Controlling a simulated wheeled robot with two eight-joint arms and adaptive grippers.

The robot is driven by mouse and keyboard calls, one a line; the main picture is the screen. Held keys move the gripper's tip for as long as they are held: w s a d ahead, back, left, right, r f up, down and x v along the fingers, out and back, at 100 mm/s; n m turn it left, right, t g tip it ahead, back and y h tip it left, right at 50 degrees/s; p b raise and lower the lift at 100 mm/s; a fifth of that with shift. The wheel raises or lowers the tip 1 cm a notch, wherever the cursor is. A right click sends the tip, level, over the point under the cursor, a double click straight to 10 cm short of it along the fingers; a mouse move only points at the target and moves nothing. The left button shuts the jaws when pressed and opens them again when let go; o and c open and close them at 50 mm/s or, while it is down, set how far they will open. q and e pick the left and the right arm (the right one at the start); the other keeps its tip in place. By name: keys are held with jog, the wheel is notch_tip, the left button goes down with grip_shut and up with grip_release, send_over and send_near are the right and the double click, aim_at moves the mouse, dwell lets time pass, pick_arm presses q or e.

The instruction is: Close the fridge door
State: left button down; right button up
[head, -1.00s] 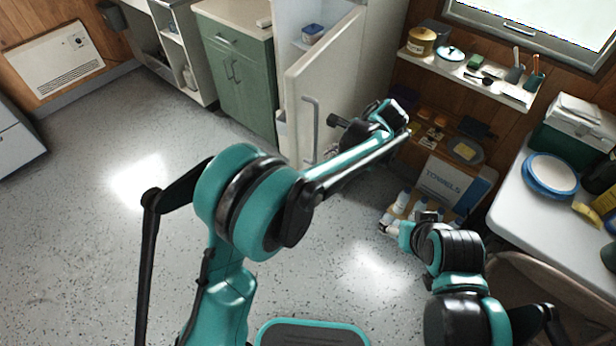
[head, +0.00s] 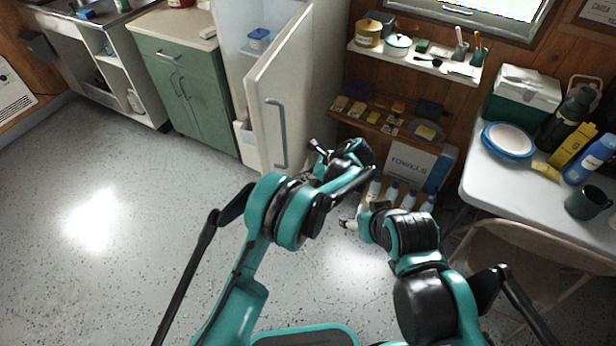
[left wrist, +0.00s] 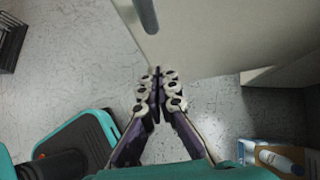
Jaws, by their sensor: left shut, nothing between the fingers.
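The white fridge stands at the back with its door (head: 292,82) standing open, and its lit shelves (head: 236,30) show left of the door. A grey bar handle (head: 278,135) is on the door's outer face; it also shows in the left wrist view (left wrist: 148,14). My left gripper (head: 318,150) is right of the handle, near the door's lower part. In the left wrist view its fingers (left wrist: 158,78) are shut and empty, close to the door's edge (left wrist: 205,38); I cannot tell whether they touch. My right gripper (head: 349,224) is low, before the bottles; its fingers are unclear.
A green cabinet (head: 185,85) stands left of the fridge. A wall shelf (head: 400,62), a towels box (head: 412,166) and several white bottles (head: 391,192) are to the right. A white table (head: 480,185) and folding chair (head: 520,245) are at far right. The floor at left is clear.

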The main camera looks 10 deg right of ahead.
pick_arm(q)
jog(key=shift+w+a+f+b, duration=0.25)
jog(key=shift+w+a+b, duration=0.1)
jog(key=shift+a, duration=0.5)
jog(key=shift+w+a+f+b, duration=0.2)
jog(key=shift+w+a+b, duration=0.15)
jog(key=shift+a, duration=0.45)
jog(key=shift+w+a+f+b, duration=0.3)
jog(key=shift+w+a, duration=0.1)
jog(key=shift+a, duration=0.45)
